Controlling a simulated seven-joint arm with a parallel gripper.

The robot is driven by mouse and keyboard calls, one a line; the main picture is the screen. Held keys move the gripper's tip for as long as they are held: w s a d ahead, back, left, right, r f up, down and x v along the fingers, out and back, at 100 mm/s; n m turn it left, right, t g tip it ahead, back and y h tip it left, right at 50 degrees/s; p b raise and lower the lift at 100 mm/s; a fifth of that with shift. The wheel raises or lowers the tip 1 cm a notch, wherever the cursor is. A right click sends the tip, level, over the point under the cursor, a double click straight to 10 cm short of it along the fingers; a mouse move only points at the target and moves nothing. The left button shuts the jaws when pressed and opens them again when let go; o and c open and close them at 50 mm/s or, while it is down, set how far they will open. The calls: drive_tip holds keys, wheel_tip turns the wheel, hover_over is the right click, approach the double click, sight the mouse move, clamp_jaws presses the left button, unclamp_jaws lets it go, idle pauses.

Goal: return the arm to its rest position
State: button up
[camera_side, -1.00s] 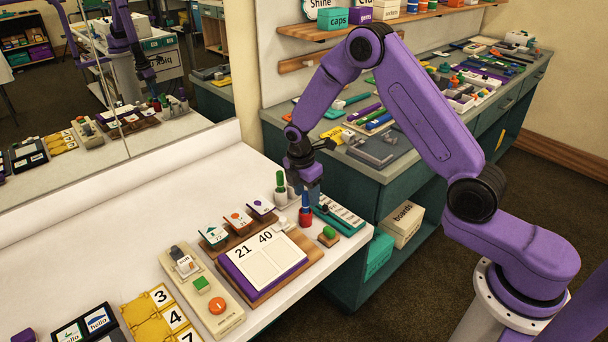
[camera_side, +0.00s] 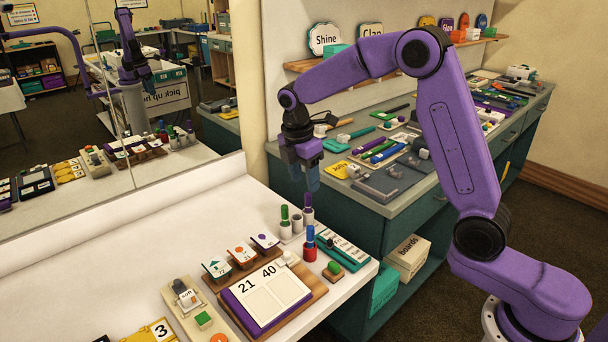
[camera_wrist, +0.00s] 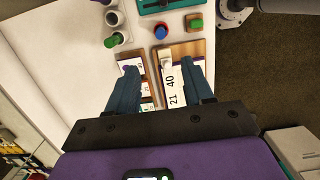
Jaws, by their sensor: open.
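My gripper (camera_side: 311,187) is open and empty, raised in the air above the back of the white table (camera_side: 110,260). Its two blue-grey fingers stand apart in the wrist view (camera_wrist: 160,88), with nothing between their tips. Below it, a blue marker (camera_side: 310,235) stands upright in a red cup (camera_side: 309,254), clear of the fingers. The red cup and marker also show near the top of the wrist view.
A board reading 21 40 (camera_side: 266,294), small picture cards (camera_side: 241,252), green and purple markers in white cups (camera_side: 285,232) and a green block (camera_side: 334,267) are on the table. The cluttered teal-fronted counter (camera_side: 352,226) and mirror (camera_side: 90,120) are behind. Air around my gripper looks clear.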

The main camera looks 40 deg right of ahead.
drive_tip(key=shift+a+r, duration=0.1)
drive_tip(key=shift+r, duration=0.1)
drive_tip(key=s+a+r+m, duration=0.15)
drive_tip(key=s+a, duration=0.25)
drive_tip(key=s, duration=0.4)
drive_tip(key=s+d+m+y, duration=0.1)
drive_tip(key=s+m, duration=0.1)
drive_tip(key=s, duration=1.1)
drive_tip(key=s+d+m+y, duration=0.1)
drive_tip(key=s+d+m, duration=0.1)
drive_tip(key=s, duration=1.2)
drive_tip(key=shift+s+d+f, duration=0.15)
drive_tip(key=shift+s+f, duration=0.15)
drive_tip(key=shift+f, duration=0.1)
